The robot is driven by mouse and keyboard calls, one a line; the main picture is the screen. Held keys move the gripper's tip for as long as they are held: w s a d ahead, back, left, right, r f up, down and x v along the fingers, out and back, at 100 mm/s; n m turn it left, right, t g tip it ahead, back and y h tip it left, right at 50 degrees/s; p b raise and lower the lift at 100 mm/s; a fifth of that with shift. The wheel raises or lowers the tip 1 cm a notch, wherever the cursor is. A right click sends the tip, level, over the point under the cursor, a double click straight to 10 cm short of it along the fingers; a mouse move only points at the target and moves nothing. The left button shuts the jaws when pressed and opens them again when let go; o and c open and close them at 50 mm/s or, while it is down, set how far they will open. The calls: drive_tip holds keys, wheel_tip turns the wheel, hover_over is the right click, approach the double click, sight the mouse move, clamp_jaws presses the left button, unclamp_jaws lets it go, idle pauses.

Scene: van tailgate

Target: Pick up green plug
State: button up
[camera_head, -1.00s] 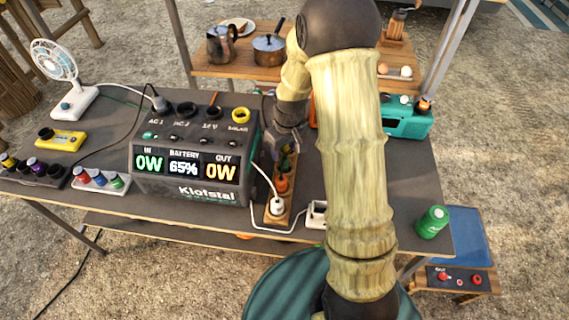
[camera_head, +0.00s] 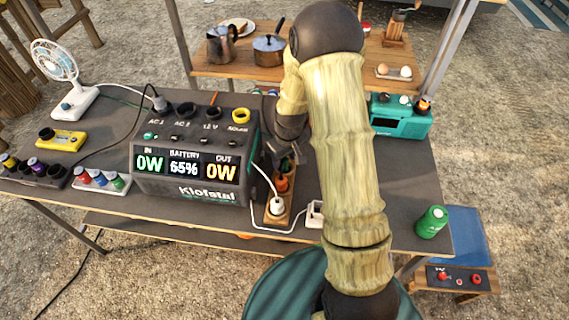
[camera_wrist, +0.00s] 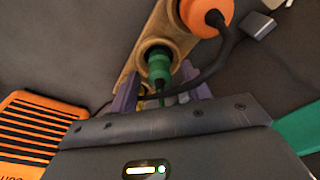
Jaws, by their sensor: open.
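The green plug (camera_wrist: 158,64) sits in a round socket of the wooden power strip (camera_wrist: 177,40) in the wrist view. A dark cable runs close by it. My gripper (camera_wrist: 160,88) is open, with one purple finger on each side of the plug's near end. I cannot tell whether the fingers touch it. In the head view my gripper (camera_head: 284,152) is low over the far end of the strip (camera_head: 270,217), and the green plug is hard to make out behind it.
An orange plug (camera_wrist: 207,14) sits beside the green one, and a white plug (camera_head: 277,206) is at the strip's near end. The power station (camera_head: 190,160) stands close on the left. A green can (camera_head: 432,222) stands at the table's right edge.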

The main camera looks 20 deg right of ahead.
drive_tip(key=c, duration=1)
drive_tip(key=shift+c, duration=0.2)
wheel_tip(320, 180, up, 10)
drive_tip(key=shift+r, duration=0.1)
idle(0.3)
wheel_tip(320, 180, up, 13)
drive_tip(key=p, duration=1)
drive_tip(key=shift+p, duration=0.4)
drive_tip(key=shift+f, duration=0.2)
